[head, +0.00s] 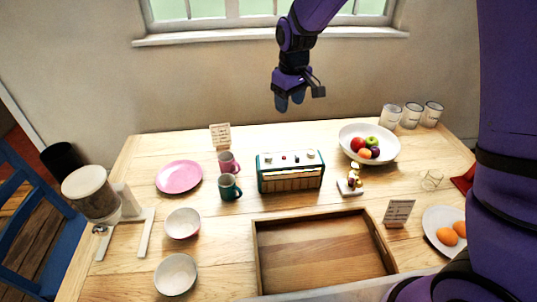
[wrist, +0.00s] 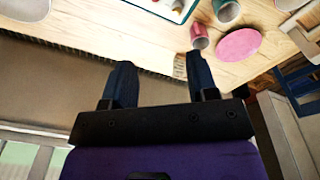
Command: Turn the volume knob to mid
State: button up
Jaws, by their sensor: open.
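The radio (head: 290,172) is a teal and cream box standing in the middle of the table, with small knobs along its top panel. A knob (head: 311,155) shows at the right of that panel; which one is the volume knob I cannot tell, nor its setting. My gripper (head: 290,103) hangs in the air above and behind the radio, near the wall, apart from everything. In the wrist view my gripper (wrist: 160,75) is open and empty, its two dark fingers spread. Only an edge of the radio (wrist: 172,8) shows at the top there.
A pink mug (head: 227,163) and a green mug (head: 228,188) stand just left of the radio. A fruit bowl (head: 350,138) and small figurine (head: 350,186) are to its right. A wooden tray (head: 257,255) lies in front. A sign (head: 220,136) stands at the back.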

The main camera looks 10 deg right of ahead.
jog(key=n, duration=0.2)
send_near(269, 156)
jog(key=shift+g+h, duration=0.3)
jog(key=shift+g, duration=0.1)
jog(key=f, duration=0.6)
jog(key=w+f, duration=0.1)
jog(key=f, duration=0.2)
jog(key=shift+a, duration=0.15)
jog(key=c, duration=0.9)
